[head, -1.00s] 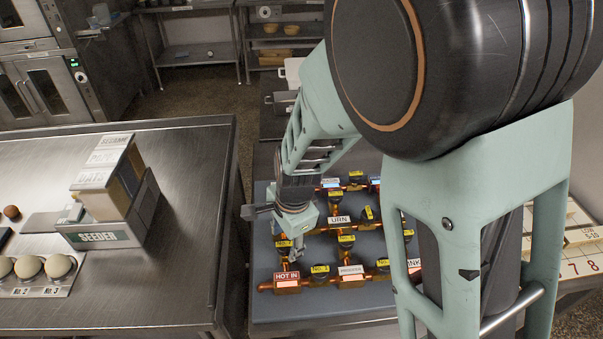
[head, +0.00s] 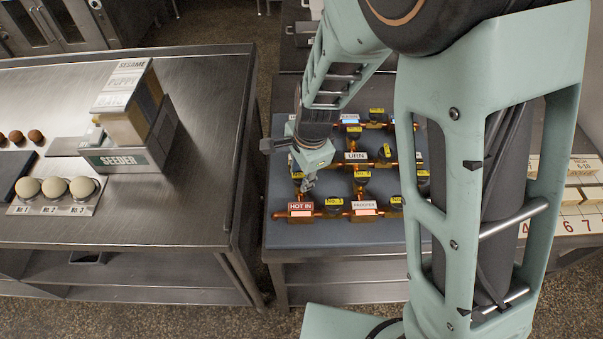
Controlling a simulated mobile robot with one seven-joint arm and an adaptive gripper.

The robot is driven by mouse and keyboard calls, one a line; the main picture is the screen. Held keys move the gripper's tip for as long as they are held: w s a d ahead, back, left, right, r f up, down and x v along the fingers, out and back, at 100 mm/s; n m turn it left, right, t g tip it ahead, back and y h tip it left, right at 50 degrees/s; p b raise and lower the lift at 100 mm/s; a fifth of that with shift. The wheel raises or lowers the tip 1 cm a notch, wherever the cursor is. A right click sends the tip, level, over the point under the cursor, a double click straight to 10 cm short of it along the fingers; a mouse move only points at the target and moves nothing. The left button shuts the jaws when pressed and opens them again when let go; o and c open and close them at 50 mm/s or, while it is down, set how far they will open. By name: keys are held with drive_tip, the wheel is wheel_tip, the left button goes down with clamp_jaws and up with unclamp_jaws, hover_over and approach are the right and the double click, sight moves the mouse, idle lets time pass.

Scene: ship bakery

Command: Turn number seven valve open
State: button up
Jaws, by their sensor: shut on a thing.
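A copper pipe manifold with several black-handled valves and yellow number tags lies on a blue-grey board (head: 330,236). My gripper (head: 309,184) points down at the left end of the manifold, just above the red HOT IN label (head: 301,210). It is shut on a valve handle there, which its fingers mostly hide. A yellow tag (head: 297,175) shows beside the fingers. The handle's angle cannot be made out.
The URN label (head: 356,156) and PROOFER label (head: 365,206) mark other pipes close by. My arm covers the manifold's right side. A steel table (head: 205,205) with a seeder box (head: 125,161) and dough balls stands left. A numbered board (head: 566,225) is at right.

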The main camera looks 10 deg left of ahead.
drive_tip(key=shift+b, duration=0.3)
drive_tip(key=n+b, duration=0.1)
drive_tip(key=n, duration=0.1)
drive_tip(key=n+b, duration=0.1)
drive_tip(key=b, duration=0.1)
drive_tip(key=shift+w+d+f+n+g, duration=0.1)
drive_tip(key=shift+w+f+n+g, duration=0.05)
drive_tip(key=shift+n+g, duration=0.2)
drive_tip(key=n+b, duration=0.2)
drive_tip(key=n, duration=0.2)
drive_tip(key=shift+n+g+y, duration=0.35)
drive_tip(key=shift+y, duration=0.05)
drive_tip(key=n+g+b, duration=0.1)
drive_tip(key=n, duration=0.3)
drive_tip(key=shift+w, duration=0.15)
drive_tip(key=n+g, duration=0.1)
drive_tip(key=n, duration=0.4)
drive_tip(key=shift+h, duration=0.3)
drive_tip(key=shift+n, duration=0.4)
drive_tip(key=o, duration=1.2)
drive_tip(key=shift+c, duration=0.2)
drive_tip(key=shift+w+r, duration=0.1)
drive_tip(key=shift+r, duration=0.2)
